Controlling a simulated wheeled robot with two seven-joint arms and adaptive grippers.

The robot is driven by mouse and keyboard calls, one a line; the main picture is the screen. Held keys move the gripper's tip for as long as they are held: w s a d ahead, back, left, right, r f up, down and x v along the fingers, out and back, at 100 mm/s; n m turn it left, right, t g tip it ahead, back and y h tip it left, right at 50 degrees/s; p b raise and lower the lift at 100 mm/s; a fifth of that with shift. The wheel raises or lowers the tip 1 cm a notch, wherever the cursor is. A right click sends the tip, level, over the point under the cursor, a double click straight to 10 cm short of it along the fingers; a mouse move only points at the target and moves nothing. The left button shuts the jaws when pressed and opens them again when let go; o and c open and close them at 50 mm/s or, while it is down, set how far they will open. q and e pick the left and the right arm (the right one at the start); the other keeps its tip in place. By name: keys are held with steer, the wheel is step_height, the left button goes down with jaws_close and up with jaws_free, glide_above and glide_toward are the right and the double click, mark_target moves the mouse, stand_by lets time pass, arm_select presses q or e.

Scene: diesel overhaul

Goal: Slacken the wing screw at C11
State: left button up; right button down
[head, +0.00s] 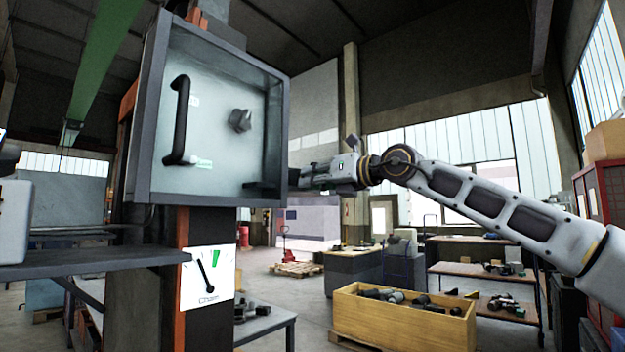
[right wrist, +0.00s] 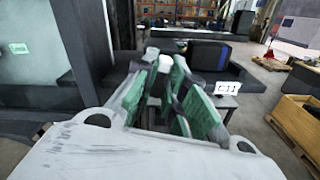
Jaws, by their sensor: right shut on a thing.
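The label C11 (right wrist: 226,88) shows in the right wrist view, on a dark bracket just right of my right gripper (right wrist: 168,92). The green-padded fingers of that gripper are closed on a small part at the bracket, taken to be the wing screw. The fingers hide most of it, and its turn cannot be told. In the head view my right gripper (head: 296,180) reaches in from the right to the lower right side of a grey-framed glass box (head: 140,110). My left gripper is not in view.
The box front has a black bar handle (head: 180,120) and a grey knob (head: 240,120). A gauge card (head: 207,273) hangs on the post below. A grey shelf (head: 80,260) juts out at left. A yellow crate of parts (head: 400,328) stands on the floor at right.

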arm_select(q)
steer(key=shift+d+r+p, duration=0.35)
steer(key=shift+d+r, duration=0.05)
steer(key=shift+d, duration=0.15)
arm_select(e)
steer(key=n, duration=0.4)
steer(key=shift+a+f, duration=0.1)
steer(key=shift+f, duration=0.1)
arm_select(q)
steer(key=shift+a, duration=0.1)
